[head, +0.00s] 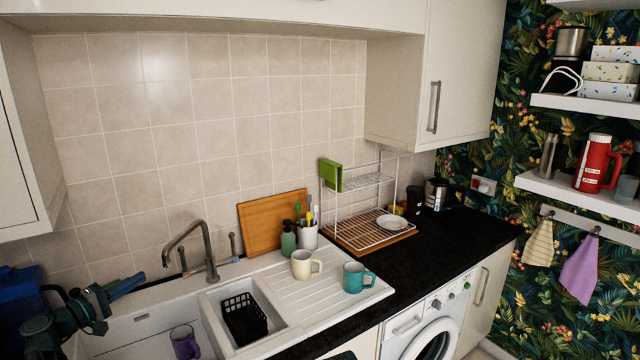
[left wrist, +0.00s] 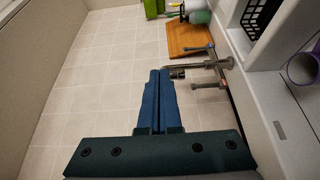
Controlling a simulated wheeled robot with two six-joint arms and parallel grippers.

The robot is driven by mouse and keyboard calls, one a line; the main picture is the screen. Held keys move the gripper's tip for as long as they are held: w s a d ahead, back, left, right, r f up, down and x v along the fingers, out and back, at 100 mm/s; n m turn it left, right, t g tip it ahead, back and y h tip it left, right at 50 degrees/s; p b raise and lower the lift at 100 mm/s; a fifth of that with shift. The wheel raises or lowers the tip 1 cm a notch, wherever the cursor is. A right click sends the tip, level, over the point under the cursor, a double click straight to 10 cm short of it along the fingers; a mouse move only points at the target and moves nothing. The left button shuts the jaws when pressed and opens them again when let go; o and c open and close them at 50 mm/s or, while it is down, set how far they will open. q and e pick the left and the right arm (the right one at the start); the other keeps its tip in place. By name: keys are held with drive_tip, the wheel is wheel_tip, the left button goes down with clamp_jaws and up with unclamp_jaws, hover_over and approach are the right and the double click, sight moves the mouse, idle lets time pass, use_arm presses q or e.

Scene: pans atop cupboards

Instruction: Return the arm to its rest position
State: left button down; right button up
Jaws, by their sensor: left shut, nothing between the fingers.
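My left gripper (head: 138,280) is at the lower left of the head view, over the left end of the sink and left of the grey tap (head: 193,252). Its blue fingers point right and lie closed together in the left wrist view (left wrist: 159,75), with nothing between them. It is apart from the tap, which shows just beyond the fingertips in the left wrist view (left wrist: 198,66). My right gripper is in neither view.
A white sink (head: 140,325) holds a purple mug (head: 184,341) and a black basket (head: 244,318). Cream (head: 303,264) and teal (head: 355,277) mugs stand on the drainer. A wall cupboard (head: 22,150) hangs at the left. Black worktop (head: 445,245) is clear at the right.

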use_arm(q)
drive_tip(key=s+d+f+m+g, duration=0.25)
drive_tip(key=d+f+g, duration=0.2)
drive_tip(key=d, duration=0.55)
drive_tip(key=s+d+f+m+g, duration=0.1)
drive_tip(key=d+f+m+g, duration=0.3)
drive_tip(key=d, duration=0.6)
drive_tip(key=s+d+f+m+g, duration=0.2)
drive_tip(key=d+f, duration=0.3)
drive_tip(key=d, duration=0.6)
drive_tip(key=s+d+f+m+g+y, duration=0.1)
drive_tip(key=s+d+f+m+y, duration=0.1)
drive_tip(key=s, duration=0.4)
drive_tip(key=s+d+f+m+g+y, duration=0.2)
drive_tip(key=s+d+f+m+y, duration=0.1)
drive_tip(key=s, duration=0.4)
drive_tip(key=s+d+f+m+g+y, duration=0.2)
drive_tip(key=s+d+f+y, duration=0.1)
drive_tip(key=s+d+y, duration=0.2)
drive_tip(key=shift+s+d+f, duration=0.2)
drive_tip(key=shift+s+d, duration=0.1)
drive_tip(key=shift+s, duration=0.7)
